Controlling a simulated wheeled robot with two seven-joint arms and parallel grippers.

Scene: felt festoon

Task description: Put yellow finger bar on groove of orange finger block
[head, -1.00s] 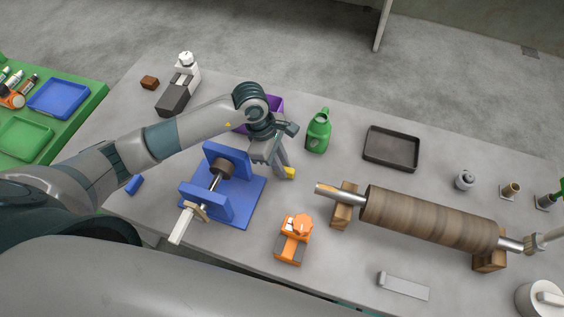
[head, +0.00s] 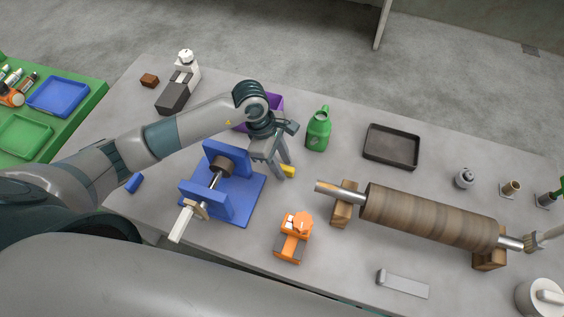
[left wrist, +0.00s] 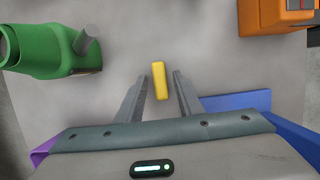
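The yellow finger bar (head: 288,171) lies on the grey table just right of the blue stand. In the left wrist view the bar (left wrist: 159,80) sits between the tips of my left gripper (left wrist: 162,82), with a gap on both sides. My left gripper (head: 281,172) is open, pointing down at the bar in the head view. The orange finger block (head: 294,238) stands nearer the front edge; part of it shows at the top right of the left wrist view (left wrist: 275,14). Its groove cannot be made out clearly. My right gripper is not in view.
A blue stand (head: 237,205) with a shaft is close left of my left gripper. A green jug (head: 318,131) and purple bin (head: 276,103) stand behind. A wooden roller (head: 430,217) on blocks lies right. The table between bar and orange block is clear.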

